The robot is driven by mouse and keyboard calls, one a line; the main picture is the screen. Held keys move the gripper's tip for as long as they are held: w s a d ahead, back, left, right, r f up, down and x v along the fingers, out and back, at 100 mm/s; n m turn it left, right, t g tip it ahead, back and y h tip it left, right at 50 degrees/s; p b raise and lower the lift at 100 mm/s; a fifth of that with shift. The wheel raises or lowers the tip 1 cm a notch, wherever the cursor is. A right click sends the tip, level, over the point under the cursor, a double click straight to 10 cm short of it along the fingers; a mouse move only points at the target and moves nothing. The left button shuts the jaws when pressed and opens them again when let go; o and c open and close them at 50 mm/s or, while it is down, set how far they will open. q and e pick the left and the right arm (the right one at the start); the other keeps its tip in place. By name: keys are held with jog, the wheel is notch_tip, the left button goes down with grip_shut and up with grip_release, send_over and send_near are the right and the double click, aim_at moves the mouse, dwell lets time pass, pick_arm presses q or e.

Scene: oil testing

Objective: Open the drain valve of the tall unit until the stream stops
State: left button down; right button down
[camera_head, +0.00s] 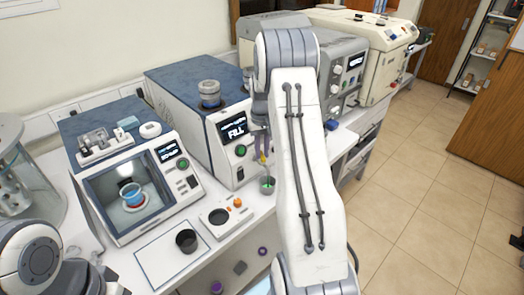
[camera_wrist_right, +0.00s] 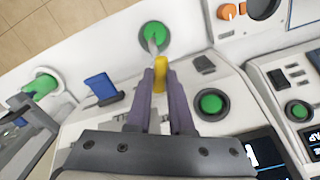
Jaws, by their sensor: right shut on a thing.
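The tall unit (camera_head: 190,92) has a blue top, a white front and a screen reading FILL. My right gripper (camera_head: 262,150) is at its front right side. In the right wrist view, its fingers (camera_wrist_right: 163,82) are shut on the yellow valve handle (camera_wrist_right: 160,72). A small pale piece, spout or stream, shows just beyond the fingertips; I cannot tell which. Below the valve stands a cup (camera_head: 267,185) with green liquid, which also shows in the right wrist view (camera_wrist_right: 155,37). My left gripper (camera_head: 88,277) is at the lower left, its fingers unclear.
A lower unit (camera_head: 128,165) with a lit chamber stands at left. A dark cup (camera_head: 186,241) stands on a white mat, and a small panel with orange knobs (camera_head: 237,202) lies beside it. More machines stand behind my right arm. Another green-filled vessel (camera_wrist_right: 42,85) shows in the wrist view.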

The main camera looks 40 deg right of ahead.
aim_at(262, 154)
jog(key=n, duration=0.4)
jog(key=shift+r+n, duration=0.1)
jog(key=shift+n, duration=0.3)
dwell(0.4)
jog(key=c, duration=0.8)
grip_release()
notch_tip(262, 154, up, 10)
jog(key=b, duration=0.2)
jog(key=shift+r, duration=0.25)
